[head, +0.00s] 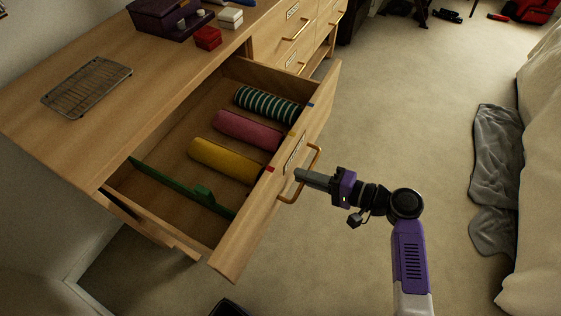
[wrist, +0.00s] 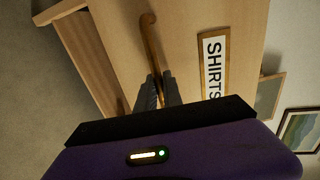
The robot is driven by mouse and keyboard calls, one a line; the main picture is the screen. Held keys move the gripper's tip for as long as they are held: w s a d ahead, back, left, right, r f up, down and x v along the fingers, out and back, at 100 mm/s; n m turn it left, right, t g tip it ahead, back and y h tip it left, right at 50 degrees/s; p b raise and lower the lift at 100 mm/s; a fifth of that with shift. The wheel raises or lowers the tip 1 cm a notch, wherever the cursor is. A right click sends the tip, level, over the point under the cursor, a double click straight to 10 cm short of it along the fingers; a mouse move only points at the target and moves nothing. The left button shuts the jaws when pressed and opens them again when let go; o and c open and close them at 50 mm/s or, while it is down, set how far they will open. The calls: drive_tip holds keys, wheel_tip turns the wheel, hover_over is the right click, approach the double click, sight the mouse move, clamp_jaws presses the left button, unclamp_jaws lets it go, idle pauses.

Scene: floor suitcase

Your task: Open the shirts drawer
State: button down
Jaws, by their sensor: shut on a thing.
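The shirts drawer (head: 245,243) is pulled far out of the wooden dresser. Inside lie a yellow roll (head: 226,160), a pink roll (head: 248,131) and a green-and-white striped roll (head: 268,105), with a green divider (head: 180,186) toward the left. My gripper (head: 297,175) is at the drawer's brass handle (head: 317,158), shut on its bar. In the wrist view the fingers (wrist: 158,92) close around the handle (wrist: 150,38), beside the SHIRTS label (wrist: 214,67). The part of the bar between the fingers is hidden.
On the dresser top (head: 50,135) are a wire rack (head: 88,85), a purple box (head: 165,15) and small red (head: 208,37) and white (head: 230,18) boxes. Other drawers beyond are shut. A grey blanket (head: 497,150) hangs at the bed on the right. The carpet between is clear.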

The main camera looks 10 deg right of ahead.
drive_tip(key=shift+f+v, duration=0.2)
drive_tip(key=shift+v, duration=0.75)
drive_tip(key=shift+f+v, duration=0.2)
drive_tip(key=shift+v, duration=0.8)
drive_tip(key=shift+f+v, duration=0.25)
drive_tip(key=shift+v, duration=0.7)
drive_tip(key=shift+d, duration=0.1)
drive_tip(key=c, duration=1.5)
unclamp_jaws()
drive_tip(key=shift+s, duration=0.1)
drive_tip(key=v, duration=0.7)
drive_tip(key=shift+s+d+p, duration=0.2)
drive_tip(key=shift+d+p, duration=0.1)
drive_tip(key=shift+d, duration=0.05)
